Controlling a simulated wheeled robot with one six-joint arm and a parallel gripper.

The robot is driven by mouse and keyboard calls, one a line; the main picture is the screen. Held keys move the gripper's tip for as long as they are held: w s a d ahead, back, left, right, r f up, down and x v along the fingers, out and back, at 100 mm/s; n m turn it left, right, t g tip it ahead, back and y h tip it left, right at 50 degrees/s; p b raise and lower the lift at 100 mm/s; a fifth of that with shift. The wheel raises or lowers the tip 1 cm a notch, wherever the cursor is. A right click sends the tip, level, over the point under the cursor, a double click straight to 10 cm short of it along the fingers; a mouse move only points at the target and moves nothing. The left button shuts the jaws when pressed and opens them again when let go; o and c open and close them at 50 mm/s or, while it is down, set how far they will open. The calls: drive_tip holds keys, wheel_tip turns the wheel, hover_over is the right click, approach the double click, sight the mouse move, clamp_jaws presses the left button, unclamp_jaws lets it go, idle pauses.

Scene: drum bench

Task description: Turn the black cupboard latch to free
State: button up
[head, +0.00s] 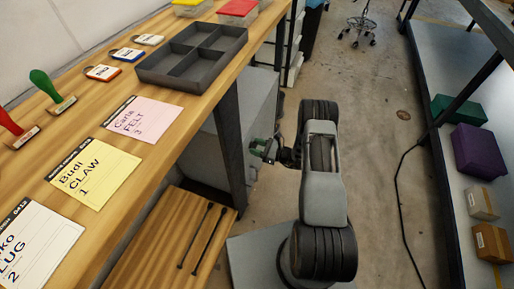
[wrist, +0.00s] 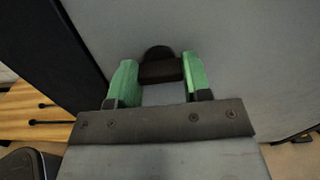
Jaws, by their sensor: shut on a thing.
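The black latch (wrist: 158,71) is on the grey cupboard door (wrist: 255,60) in the wrist view. Its bar lies crosswise between the fingers, with a rounded black part behind it. My gripper (wrist: 159,66) has its green fingers on both sides of the bar and is shut on it. In the head view my gripper (head: 264,149) is at the face of the grey cupboard (head: 212,158) under the bench. There the latch is too small and covered to make out.
A dark bench leg (head: 229,130) stands left of my gripper. Floor to the right is mostly clear, with a cable (head: 400,200).

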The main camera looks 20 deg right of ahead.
drive_tip(key=shift+f+n+b, duration=0.15)
drive_tip(key=shift+n+b, duration=5.55)
drive_tip(key=shift+n, duration=2.7)
drive_tip(key=o, duration=0.9)
drive_tip(key=shift+s, duration=0.1)
drive_tip(key=p+v, duration=0.3)
drive_tip(key=v, duration=1)
drive_tip(key=shift+s+d, duration=0.2)
drive_tip(key=shift+d, duration=0.1)
